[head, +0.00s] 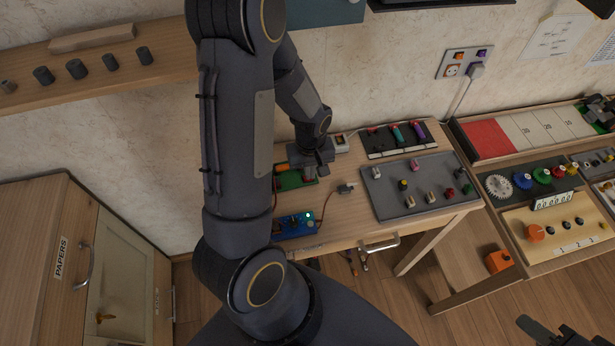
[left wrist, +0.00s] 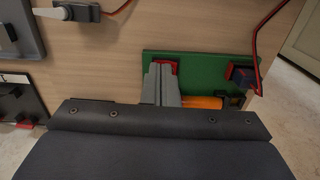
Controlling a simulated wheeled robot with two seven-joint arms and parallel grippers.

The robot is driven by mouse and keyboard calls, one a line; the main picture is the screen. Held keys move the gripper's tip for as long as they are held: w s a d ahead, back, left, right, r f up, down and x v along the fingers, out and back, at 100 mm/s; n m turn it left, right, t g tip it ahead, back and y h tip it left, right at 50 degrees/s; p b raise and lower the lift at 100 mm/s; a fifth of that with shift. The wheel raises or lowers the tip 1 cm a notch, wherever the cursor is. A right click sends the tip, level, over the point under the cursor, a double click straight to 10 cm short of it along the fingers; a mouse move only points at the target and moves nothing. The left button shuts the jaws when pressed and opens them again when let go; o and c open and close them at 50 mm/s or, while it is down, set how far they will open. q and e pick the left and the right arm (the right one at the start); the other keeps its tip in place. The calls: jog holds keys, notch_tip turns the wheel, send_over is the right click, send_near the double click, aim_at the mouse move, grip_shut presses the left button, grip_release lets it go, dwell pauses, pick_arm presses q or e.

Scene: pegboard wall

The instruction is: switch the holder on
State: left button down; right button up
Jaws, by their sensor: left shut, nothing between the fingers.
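The holder appears to be the green board (head: 288,181) on the table, partly hidden behind my left arm in the head view. In the left wrist view the green board (left wrist: 205,62) carries an orange cylinder (left wrist: 203,102), a red part (left wrist: 172,64) and a dark block with some red (left wrist: 243,76). My left gripper (head: 322,172) is shut and empty over the board. Its fingers (left wrist: 165,75) overlap the red part in the left wrist view; I cannot tell whether they touch it. My right gripper (head: 552,330) shows only partly at the bottom right.
A blue board (head: 293,226) with a lit green light lies in front of the green one. A dark strip with coloured handles (head: 392,141) lies behind the panel.

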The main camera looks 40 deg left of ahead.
pick_arm(q)
jog(key=shift+r, duration=0.1)
notch_tip(320, 180, up, 7)
jog(key=p, duration=0.5)
dwell(0.7)
